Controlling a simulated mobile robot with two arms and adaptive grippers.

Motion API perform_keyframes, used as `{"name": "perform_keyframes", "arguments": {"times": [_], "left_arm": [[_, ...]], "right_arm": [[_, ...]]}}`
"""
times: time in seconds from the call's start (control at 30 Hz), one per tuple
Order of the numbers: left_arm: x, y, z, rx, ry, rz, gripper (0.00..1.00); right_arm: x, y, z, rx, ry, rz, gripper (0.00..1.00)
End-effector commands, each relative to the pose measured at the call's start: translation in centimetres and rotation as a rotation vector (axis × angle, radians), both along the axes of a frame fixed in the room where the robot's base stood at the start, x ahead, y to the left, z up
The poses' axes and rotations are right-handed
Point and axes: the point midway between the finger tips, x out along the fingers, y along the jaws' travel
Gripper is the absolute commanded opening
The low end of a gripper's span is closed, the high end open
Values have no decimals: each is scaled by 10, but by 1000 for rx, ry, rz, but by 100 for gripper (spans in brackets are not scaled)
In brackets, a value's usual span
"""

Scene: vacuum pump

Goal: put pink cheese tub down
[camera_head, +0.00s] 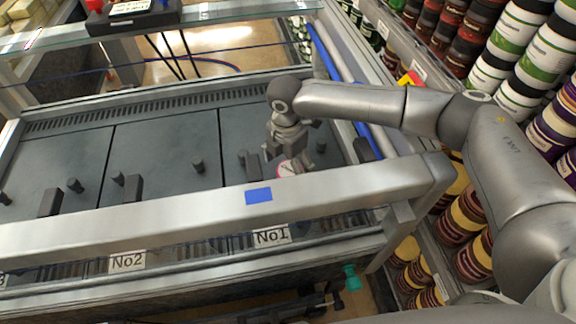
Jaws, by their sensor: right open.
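The pink cheese tub (287,168) sits low in the No1 bay of the machine, just behind the front metal rail. Only its pale, pinkish top shows; its lower part is hidden by the rail. My right gripper (283,158) is directly above and beside the tub, reaching down into the bay. It is open, and its fingertips are partly hidden by the rail, so I cannot tell if they touch the tub. My left gripper is not in view.
The thick front rail (180,213) with a blue patch runs across the bay. Dark posts (198,165) stand on the grey plates. A glass bar (210,15) spans above at the back. Shelves of striped tubs (508,45) crowd the right side.

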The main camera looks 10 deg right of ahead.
Motion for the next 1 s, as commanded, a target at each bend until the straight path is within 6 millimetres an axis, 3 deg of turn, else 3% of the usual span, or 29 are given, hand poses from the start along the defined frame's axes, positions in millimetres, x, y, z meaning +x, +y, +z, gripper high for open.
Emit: {"name": "perform_keyframes", "arguments": {"times": [0.3,0.5,0.7,1.0], "left_arm": [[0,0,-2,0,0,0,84],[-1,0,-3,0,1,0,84],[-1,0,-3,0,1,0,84],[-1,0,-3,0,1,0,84]], "right_arm": [[0,1,68,1,-4,1,84],[0,2,99,1,-3,0,84],[-1,2,110,0,-1,0,84],[-1,2,110,0,-1,0,84]]}}
